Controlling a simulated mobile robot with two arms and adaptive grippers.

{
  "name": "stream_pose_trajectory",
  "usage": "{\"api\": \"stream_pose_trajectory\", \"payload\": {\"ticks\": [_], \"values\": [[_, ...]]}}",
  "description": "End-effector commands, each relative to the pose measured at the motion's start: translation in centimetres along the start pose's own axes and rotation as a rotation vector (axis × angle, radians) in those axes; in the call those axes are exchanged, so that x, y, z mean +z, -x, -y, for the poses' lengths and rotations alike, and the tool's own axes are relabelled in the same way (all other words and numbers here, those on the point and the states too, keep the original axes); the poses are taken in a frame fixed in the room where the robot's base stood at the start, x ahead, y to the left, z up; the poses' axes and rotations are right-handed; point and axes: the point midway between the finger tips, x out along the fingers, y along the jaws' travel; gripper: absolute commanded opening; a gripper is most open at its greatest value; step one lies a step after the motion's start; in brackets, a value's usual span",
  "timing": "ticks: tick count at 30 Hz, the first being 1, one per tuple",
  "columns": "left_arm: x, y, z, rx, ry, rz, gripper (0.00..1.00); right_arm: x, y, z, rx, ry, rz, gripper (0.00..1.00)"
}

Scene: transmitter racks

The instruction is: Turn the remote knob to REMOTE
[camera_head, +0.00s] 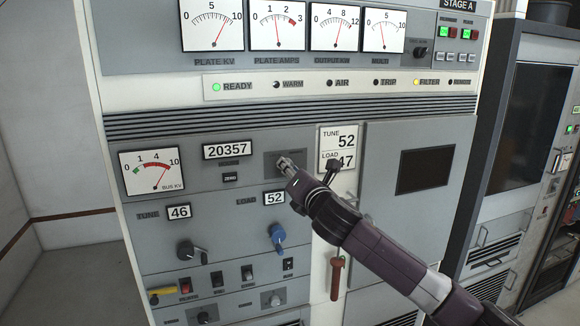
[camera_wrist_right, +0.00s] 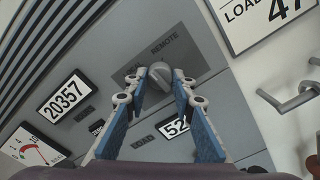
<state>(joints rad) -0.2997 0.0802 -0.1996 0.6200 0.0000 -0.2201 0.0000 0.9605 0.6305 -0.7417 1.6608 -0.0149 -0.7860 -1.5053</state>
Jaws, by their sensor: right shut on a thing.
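The remote knob (camera_wrist_right: 158,72) is a small grey rotary knob on a darker plate on the grey cabinet front. The word REMOTE is readable beside it in the wrist view; another label is partly covered by a finger. My right gripper (camera_wrist_right: 161,80) is shut on the knob, one fingertip on each side. In the head view my right gripper (camera_head: 283,163) reaches in from the lower right, its tips at the plate and hiding the knob. I cannot tell which way the knob points. My left gripper is not in view.
A red handle (camera_head: 337,277) hangs below my right arm. Bare floor shows at the lower left.

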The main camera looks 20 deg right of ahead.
Motion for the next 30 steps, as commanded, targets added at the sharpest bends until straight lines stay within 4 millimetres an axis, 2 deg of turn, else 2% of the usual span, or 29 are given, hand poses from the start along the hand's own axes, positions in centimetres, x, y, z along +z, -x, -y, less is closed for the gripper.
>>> {"api": "stream_pose_trajectory", "payload": {"ticks": [18,30], "values": [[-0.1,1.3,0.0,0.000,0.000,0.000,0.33,-0.1,0.0,-0.1,-0.002,-0.576,-0.001,0.00],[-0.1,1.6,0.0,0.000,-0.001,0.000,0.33,-0.1,0.0,0.0,-0.003,-0.823,-0.001,0.00]]}}
